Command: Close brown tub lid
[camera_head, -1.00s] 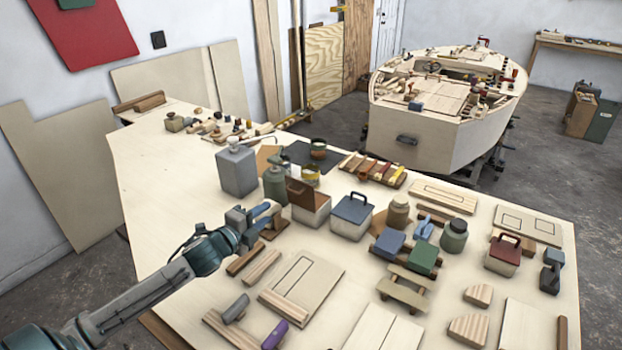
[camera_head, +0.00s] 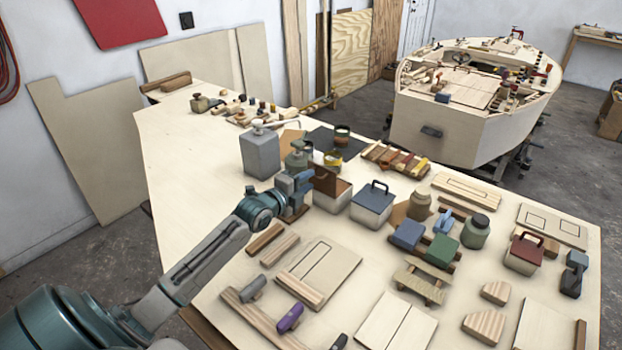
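The brown tub has a cream body (camera_head: 332,197) and stands on the plywood table left of a blue-lidded tub. Its brown lid (camera_head: 326,179) is tilted up, raised at the side toward my arm. My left gripper (camera_head: 306,180) is right beside the lid's left side, at about its height. I cannot tell whether it touches the lid, or whether its fingers are open or shut. The gripper hides part of the lid's left edge and whatever is behind it. My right gripper is out of view.
A grey canister (camera_head: 260,153) and a green bottle (camera_head: 297,156) stand just behind my gripper. The blue-lidded tub (camera_head: 371,210) is close on the right. Wood strips (camera_head: 272,245) and a flat panel (camera_head: 320,270) lie in front. The table's left part is clear.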

